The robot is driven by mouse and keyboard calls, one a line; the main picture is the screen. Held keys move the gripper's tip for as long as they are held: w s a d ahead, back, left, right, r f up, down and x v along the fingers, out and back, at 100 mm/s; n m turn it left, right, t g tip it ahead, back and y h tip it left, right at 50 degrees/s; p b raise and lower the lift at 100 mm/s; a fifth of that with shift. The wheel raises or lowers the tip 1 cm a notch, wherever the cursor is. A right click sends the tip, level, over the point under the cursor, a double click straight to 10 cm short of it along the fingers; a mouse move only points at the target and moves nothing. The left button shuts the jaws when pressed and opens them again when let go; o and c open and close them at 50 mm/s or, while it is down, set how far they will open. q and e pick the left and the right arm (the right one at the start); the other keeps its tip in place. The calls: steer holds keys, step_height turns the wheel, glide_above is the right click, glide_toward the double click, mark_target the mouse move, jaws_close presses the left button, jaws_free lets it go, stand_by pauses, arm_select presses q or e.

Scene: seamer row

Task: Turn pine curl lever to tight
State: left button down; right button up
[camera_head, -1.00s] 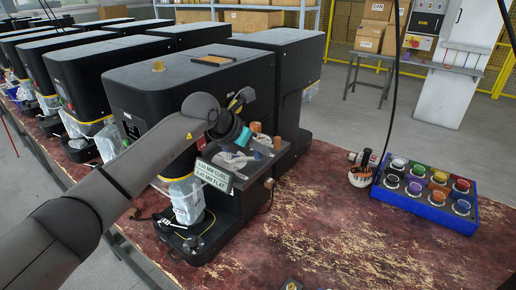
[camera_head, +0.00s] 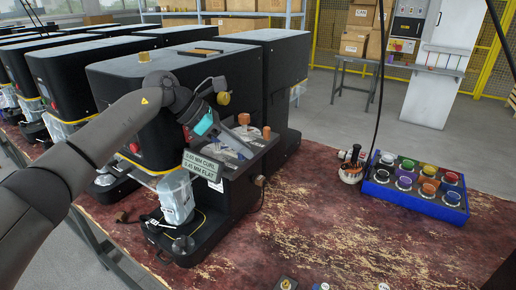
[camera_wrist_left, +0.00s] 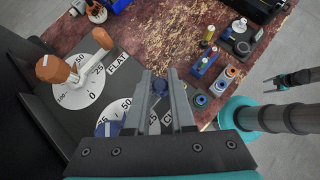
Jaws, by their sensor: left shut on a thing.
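The black seamer (camera_head: 215,190) in front has a sloped panel with numbered dials. In the left wrist view the FLAT dial (camera_wrist_left: 70,92) carries a lever with an orange knob (camera_wrist_left: 52,68). The CURL dial, partly hidden by my fingers, has a blue hub (camera_wrist_left: 108,129) and a blue knob (camera_wrist_left: 160,86). My left gripper (camera_head: 231,133) reaches down over this panel. Its fingers (camera_wrist_left: 161,108) are shut on the blue knob. A green sign (camera_head: 202,165) on the front reads 0.65 MM CURL, 0.45 MM FLAT.
More black seamers (camera_head: 62,80) stand in a row at the left. A blue rack (camera_head: 415,204) of coloured pucks and a small holder of tools (camera_head: 351,170) stand to the right. Small parts (camera_wrist_left: 222,80) lie near the table edge. The red worn tabletop (camera_head: 310,220) between is clear.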

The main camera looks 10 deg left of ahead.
arm_select(q)
steer(key=shift+r, duration=0.1)
stand_by(0.4)
steer(key=c, duration=0.8)
jaws_free()
steer(key=shift+o, duration=0.2)
step_height(320, 180, up, 20)
steer(key=shift+p, duration=0.4)
